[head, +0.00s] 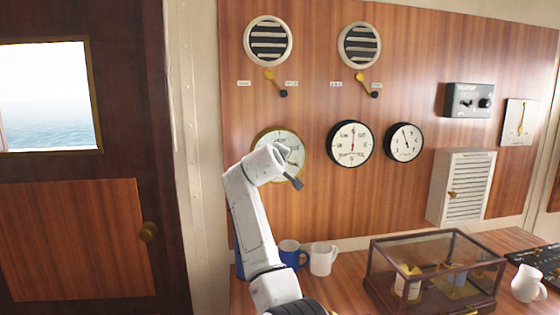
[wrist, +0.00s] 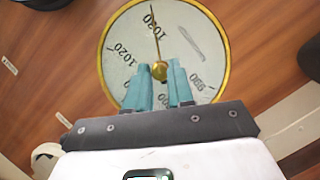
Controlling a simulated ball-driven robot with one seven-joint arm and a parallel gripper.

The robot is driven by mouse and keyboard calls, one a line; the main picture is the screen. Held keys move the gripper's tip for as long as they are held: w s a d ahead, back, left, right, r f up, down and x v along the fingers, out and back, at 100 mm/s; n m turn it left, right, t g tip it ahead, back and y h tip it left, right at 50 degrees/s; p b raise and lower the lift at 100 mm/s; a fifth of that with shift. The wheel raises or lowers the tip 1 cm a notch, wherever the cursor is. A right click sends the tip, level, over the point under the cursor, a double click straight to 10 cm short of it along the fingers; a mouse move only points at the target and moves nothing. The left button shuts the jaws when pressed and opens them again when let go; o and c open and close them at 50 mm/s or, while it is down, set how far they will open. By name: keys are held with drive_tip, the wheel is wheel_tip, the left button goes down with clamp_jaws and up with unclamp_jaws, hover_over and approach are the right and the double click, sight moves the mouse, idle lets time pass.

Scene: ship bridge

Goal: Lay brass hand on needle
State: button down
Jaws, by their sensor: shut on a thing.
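The barometer (wrist: 120,75) has a pale dial and a brass rim; in the head view its dial (head: 284,137) is partly hidden by my arm. A round brass knob, the hub of the brass hand (wrist: 160,71), is at the dial's centre. A thin line (wrist: 156,35) runs from the knob toward the 1030 mark; I cannot tell whether it is the hand, the needle, or both in line. My gripper (wrist: 160,67) has its teal fingers shut on the knob, one finger on each side. The fingers and gripper body hide the lower dial.
Two black-rimmed gauges (head: 350,144) (head: 404,142) hang right of the barometer. Below are a blue mug (head: 291,254), a white mug (head: 323,259) and a glass case (head: 375,270) on the wooden counter. A dark door (head: 150,110) is at left.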

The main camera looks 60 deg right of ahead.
drive_tip(key=shift+f, duration=0.2)
drive_tip(key=c, duration=1)
unclamp_jaws()
drive_tip(key=shift+r, duration=0.1)
drive_tip(key=shift+c, duration=0.2)
drive_tip(key=shift+a, duration=0.1)
drive_tip(key=b+v, duration=0.2)
drive_tip(key=v, duration=0.8)
drive_tip(key=shift+s+a, duration=0.2)
drive_tip(key=shift+a, duration=0.05)
